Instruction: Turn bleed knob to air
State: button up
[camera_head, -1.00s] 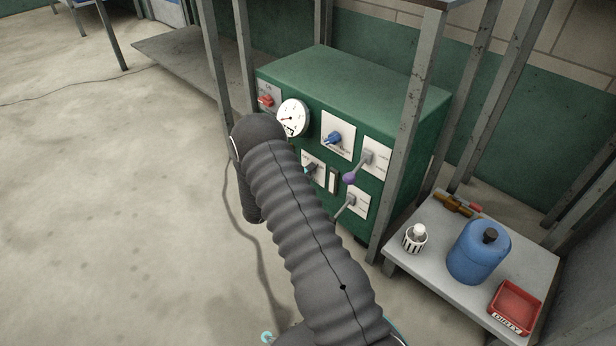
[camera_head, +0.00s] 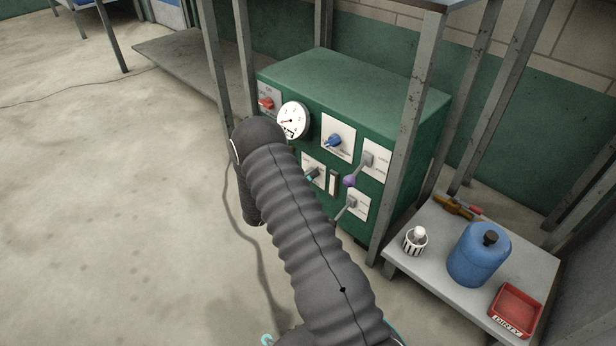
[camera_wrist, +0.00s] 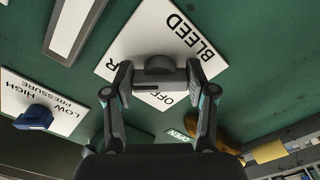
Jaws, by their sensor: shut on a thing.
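The white BLEED plate (camera_wrist: 150,35) is on the green panel in the wrist view, its lettering tilted. A dark bleed knob (camera_wrist: 160,66) stands at its middle. My gripper (camera_wrist: 160,74) has a finger on each side of the knob and is shut on it. "OFF" shows below the knob, and an "R" shows beside the left finger; the rest of that word is hidden. I cannot tell exactly where the knob points. In the head view the plate (camera_head: 318,161) is partly hidden by my arm, with a teal bit of my gripper in front.
The green cabinet (camera_head: 350,75) also carries a gauge (camera_head: 293,120), a blue pressure knob (camera_head: 333,140), a red knob (camera_head: 266,103) and grey levers (camera_head: 366,160). A metal post (camera_head: 408,140) stands close to its right. A side table (camera_head: 425,265) holds a blue jug (camera_head: 478,255) and a red tray (camera_head: 516,308).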

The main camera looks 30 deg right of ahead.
jog(key=o, duration=1.2)
jog(key=shift+c, duration=0.2)
jog(key=v, duration=1.2)
